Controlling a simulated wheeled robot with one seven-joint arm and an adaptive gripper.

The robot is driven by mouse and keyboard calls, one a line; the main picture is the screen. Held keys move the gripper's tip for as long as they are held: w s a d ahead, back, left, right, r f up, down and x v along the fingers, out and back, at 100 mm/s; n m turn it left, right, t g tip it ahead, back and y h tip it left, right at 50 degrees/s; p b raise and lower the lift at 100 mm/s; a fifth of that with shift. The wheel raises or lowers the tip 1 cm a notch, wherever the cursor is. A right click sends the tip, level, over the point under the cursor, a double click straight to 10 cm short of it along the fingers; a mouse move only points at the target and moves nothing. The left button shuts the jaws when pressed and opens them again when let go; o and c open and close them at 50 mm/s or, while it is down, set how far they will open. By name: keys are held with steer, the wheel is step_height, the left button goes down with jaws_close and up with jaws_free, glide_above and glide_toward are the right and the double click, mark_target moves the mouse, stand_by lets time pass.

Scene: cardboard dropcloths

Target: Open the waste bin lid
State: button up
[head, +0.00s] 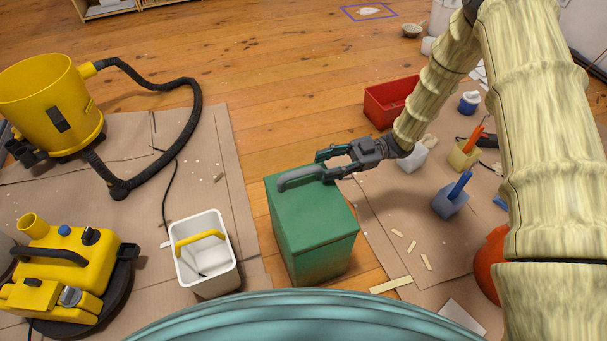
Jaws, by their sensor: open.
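The waste bin (325,258) is a green box standing in the lower middle of the head view, and its lid (307,217) lies flat and closed. A grey curved bar (298,176), which looks like a handle, lies along the far edge of the lid. My gripper (323,166) reaches in from the right, just above the lid's far right corner. Its dark fingers are spread around the right end of the grey bar. I cannot tell whether they touch it.
A white bucket (219,282) with a yellow handle stands left of the bin. Yellow vacuum equipment (78,270) and a black hose lie further left. A red crate (371,106), small containers and wood scraps lie to the right. Bare wooden floor lies behind the bin.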

mark_target(284, 178)
steer(key=shift+b+x, duration=1.25)
steer(key=shift+x, duration=2.25)
jaws_close()
